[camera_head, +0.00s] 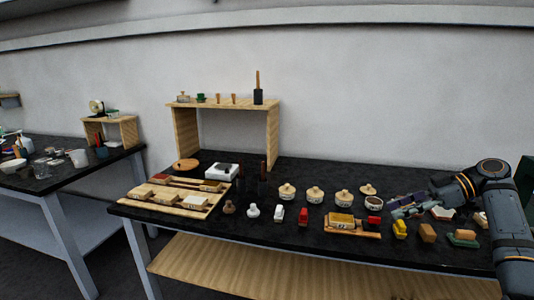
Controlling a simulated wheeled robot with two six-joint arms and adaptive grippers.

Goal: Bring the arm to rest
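My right arm enters from the right edge, and its dark gripper (402,207) points left, low over the right part of the black worktable (265,222). Small items lie around and beneath it. The fingers are small and blend with these items, so I cannot tell whether they are open or shut, or touching anything. A white bowl with dark contents (374,203) stands just left of the gripper. My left arm and gripper are out of view.
Lidded round pots (315,195), small coloured blocks (400,229) and a wooden tray (180,210) crowd the tabletop. A wooden riser shelf (272,140) stands at the back. A second table (60,177) is at left. The air above the table's middle is clear.

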